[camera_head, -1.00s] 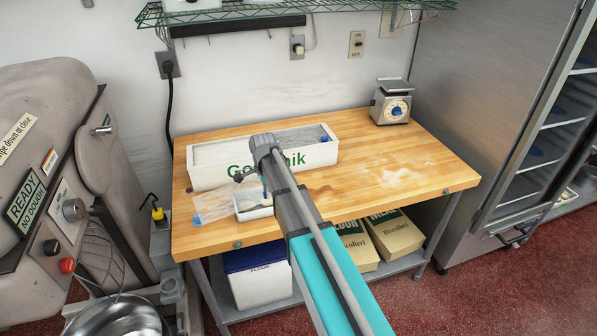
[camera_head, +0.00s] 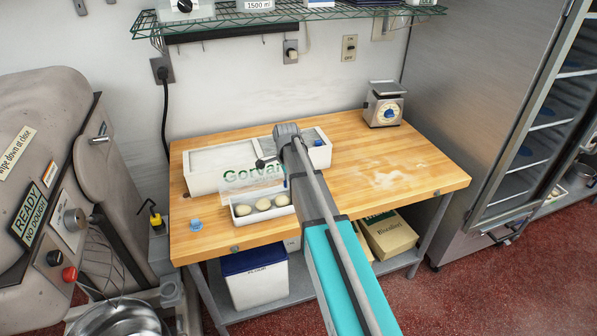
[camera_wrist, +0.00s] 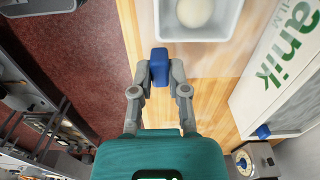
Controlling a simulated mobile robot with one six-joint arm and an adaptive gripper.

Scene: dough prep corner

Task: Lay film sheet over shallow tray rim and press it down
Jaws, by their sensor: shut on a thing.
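My gripper (camera_wrist: 160,76) is shut on a small blue block (camera_wrist: 160,62), seen in the wrist view. In the head view my arm mostly hides the gripper, and a sliver of blue (camera_head: 285,183) shows beside it. The shallow white tray (camera_head: 236,220) stands near the table's front edge with pale dough balls (camera_head: 263,204) in it. My arm covers its right end. A translucent film sheet (camera_head: 236,186) appears raised behind and above the tray's left part; its contact with the rim is unclear. In the wrist view the tray (camera_wrist: 196,35) lies just beyond the block.
A long white box (camera_head: 204,183) with green lettering stands behind the tray. A small blue-and-clear item (camera_head: 196,225) lies on the table at left. A scale (camera_head: 384,105) stands at the back right. The table's right part (camera_head: 400,165) is free, with flour on it.

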